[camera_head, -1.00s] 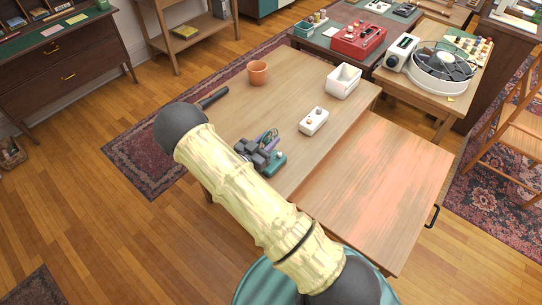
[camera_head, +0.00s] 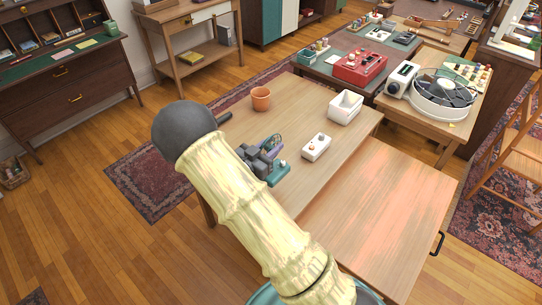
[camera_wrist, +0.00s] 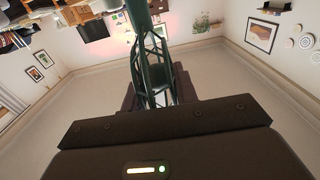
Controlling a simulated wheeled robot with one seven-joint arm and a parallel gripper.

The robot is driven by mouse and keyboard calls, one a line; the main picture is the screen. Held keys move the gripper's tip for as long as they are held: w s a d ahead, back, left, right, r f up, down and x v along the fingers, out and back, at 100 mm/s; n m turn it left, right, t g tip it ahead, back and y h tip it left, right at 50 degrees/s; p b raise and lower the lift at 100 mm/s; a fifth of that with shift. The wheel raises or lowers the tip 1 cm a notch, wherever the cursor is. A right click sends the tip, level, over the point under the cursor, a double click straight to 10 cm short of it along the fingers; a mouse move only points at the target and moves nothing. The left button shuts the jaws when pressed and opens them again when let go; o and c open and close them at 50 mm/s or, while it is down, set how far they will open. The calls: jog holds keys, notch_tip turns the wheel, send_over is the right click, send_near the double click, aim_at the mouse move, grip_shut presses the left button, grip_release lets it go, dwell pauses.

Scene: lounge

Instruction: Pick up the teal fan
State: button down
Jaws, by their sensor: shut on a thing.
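The teal fan (camera_head: 281,174) shows in the head view over the left part of the wooden table, with its teal base toward the right. My gripper (camera_head: 262,157), dark grey, is at the fan's left side and shut on it. In the wrist view the fan's dark green cage and stem (camera_wrist: 155,72) stand between the two dark fingers of my gripper (camera_wrist: 156,96). My pale arm hides part of the table's front left. The fan seems slightly above the tabletop, but the gap is hard to see.
The wooden table (camera_head: 237,128) also bears a terracotta pot (camera_head: 261,98), a white box (camera_head: 346,107) and a white device with knobs (camera_head: 317,147). Behind are a red case (camera_head: 360,66) and a turntable (camera_head: 443,94). The table's front right part (camera_head: 380,215) is bare.

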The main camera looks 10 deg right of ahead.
jog(key=shift+r, duration=0.55)
